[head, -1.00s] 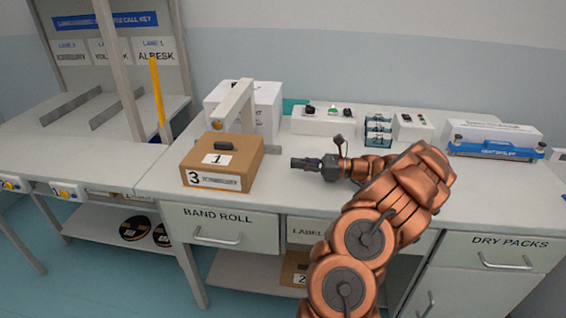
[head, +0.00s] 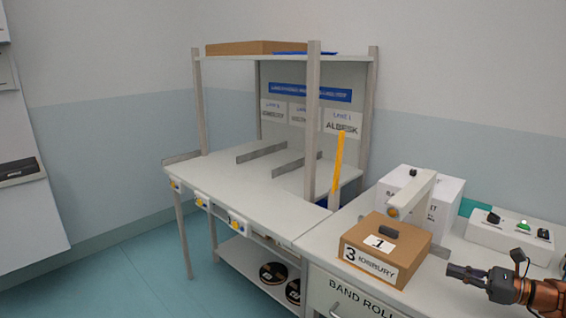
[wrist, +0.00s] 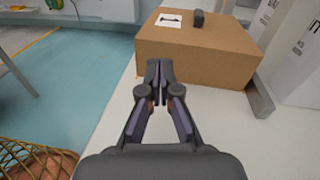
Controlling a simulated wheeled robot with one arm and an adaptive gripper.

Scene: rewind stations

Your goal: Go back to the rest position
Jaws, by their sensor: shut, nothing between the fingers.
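My gripper (head: 466,272) is at the right edge of the head view, over the white bench top, just right of a brown cardboard box (head: 372,272). In the wrist view, my gripper (wrist: 160,66) has its fingertips together with nothing between them. The box (wrist: 195,62) stands just beyond the fingertips; I cannot tell whether they touch it. It carries a "1" label and a dark handle on top, and a "3" label on its front. Most of my arm is outside the head view.
A lane table (head: 245,190) with dividers and a yellow post (head: 338,165) stands left of the bench. A white box and arm-like stand (head: 412,195) are behind the cardboard box. A switch panel (head: 508,238) sits at the back right. Blue floor is open at lower left.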

